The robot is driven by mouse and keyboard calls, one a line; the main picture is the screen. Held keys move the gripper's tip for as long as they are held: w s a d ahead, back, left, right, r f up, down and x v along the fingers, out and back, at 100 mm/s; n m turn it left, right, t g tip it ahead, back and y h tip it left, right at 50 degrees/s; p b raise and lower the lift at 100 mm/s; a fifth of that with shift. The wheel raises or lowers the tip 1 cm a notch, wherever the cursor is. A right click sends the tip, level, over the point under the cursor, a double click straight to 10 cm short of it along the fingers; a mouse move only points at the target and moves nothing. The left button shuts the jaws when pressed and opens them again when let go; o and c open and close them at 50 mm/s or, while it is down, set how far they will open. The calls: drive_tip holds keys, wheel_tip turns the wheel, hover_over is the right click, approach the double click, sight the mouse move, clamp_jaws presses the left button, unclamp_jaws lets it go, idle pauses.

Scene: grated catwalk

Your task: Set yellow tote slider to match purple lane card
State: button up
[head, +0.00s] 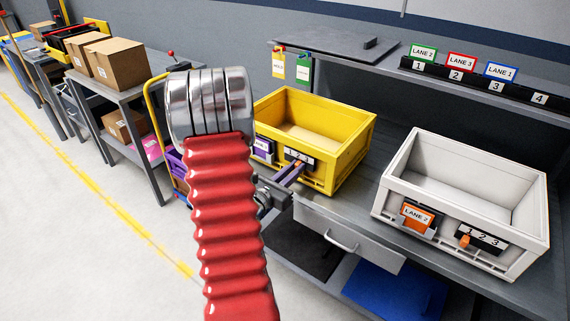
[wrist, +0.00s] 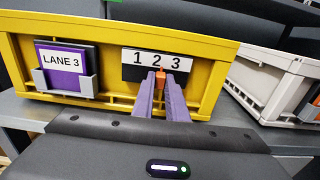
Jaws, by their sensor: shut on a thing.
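The yellow tote (head: 345,150) stands on the grey bench and fills much of the wrist view (wrist: 215,50). Its purple lane card (wrist: 66,72) reads LANE 3 and sits in a grey holder at the front left. Right of it is a black and white scale (wrist: 132,72) marked 1, 2, 3. The orange slider (wrist: 160,78) shows just below the 2. My gripper (wrist: 162,85), with purple fingers, is shut on the slider; the fingers hide its lower part. In the head view my gripper (head: 291,174) reaches the tote front, and my red arm partly hides the purple card.
A white tote (head: 460,190) with an orange LANE 2 card (head: 416,215) and its own orange slider (head: 464,240) stands to the right. A shelf above holds green, red and blue lane cards. A drawer (head: 335,235) lies below the bench edge.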

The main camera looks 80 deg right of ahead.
drive_tip(key=shift+s+a, duration=0.2)
drive_tip(key=shift+s, duration=0.3)
drive_tip(key=shift+s+a, duration=0.2)
drive_tip(key=shift+s, duration=0.25)
idle(1.0)
drive_tip(key=o, duration=0.6)
drive_tip(key=v, duration=0.7)
idle(0.6)
idle(0.6)
